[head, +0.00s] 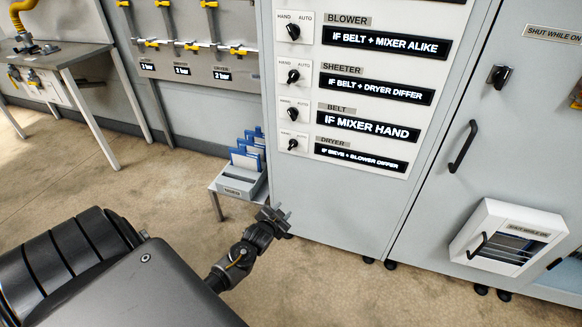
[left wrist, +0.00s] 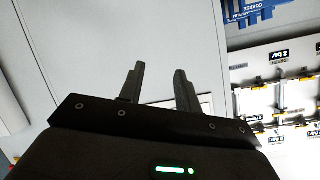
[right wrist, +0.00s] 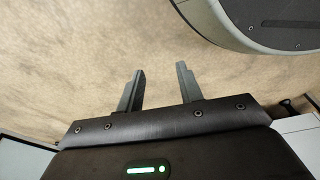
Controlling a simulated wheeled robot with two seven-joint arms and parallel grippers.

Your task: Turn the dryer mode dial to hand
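The dryer mode dial (head: 291,145) is a small black knob on a white plate marked HAND at left and AUTO at right. It is the lowest of the dials on the grey cabinet; which mark it points to is too small to tell. Beside it, the DRYER display (head: 361,157) reads "IF SIEVE + BLOWER DIFFER". My left gripper (head: 275,213) is open and empty, below the dial and apart from it. Its spread fingers show in the left wrist view (left wrist: 158,88). My right gripper (right wrist: 158,90) is open and empty over the floor, outside the head view.
Blower (head: 293,31), sheeter (head: 293,76) and belt (head: 292,114) dials stand above in the same column. A low stand with blue-and-white panels (head: 245,165) is left of the cabinet. A white box (head: 508,238) and black handle (head: 463,146) stick out at right.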

